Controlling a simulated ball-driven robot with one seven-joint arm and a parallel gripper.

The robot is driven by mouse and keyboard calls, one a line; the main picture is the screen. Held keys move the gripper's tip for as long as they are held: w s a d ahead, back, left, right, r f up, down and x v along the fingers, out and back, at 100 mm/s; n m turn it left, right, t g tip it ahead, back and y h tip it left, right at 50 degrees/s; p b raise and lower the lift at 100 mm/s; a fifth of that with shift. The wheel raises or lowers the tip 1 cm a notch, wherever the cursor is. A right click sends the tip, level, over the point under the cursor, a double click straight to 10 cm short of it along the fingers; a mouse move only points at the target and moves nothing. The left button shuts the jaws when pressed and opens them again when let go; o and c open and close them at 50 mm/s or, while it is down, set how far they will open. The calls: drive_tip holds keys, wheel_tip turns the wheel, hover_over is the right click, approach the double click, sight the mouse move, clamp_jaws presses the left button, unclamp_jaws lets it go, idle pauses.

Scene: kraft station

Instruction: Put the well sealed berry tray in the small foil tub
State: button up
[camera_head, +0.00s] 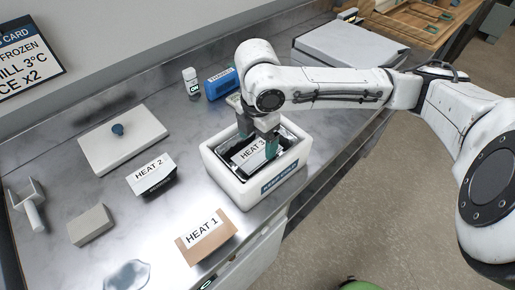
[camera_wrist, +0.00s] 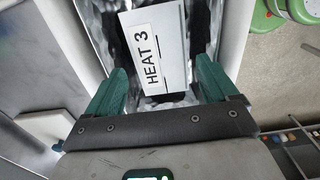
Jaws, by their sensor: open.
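I cannot tell the contents or seals.
A white board with a blue knob (camera_head: 122,140), a grey block (camera_head: 90,225) and a scoop-like tool (camera_head: 30,205) lie at the left. A blue box (camera_head: 222,84) and small white bottle (camera_head: 191,80) stand behind the tub. A shiny puddle-like patch (camera_head: 127,275) lies in front.

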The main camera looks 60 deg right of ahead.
sight(258, 153)
wheel_tip(258, 153, up, 7)
drive_tip(key=shift+r, duration=0.15)
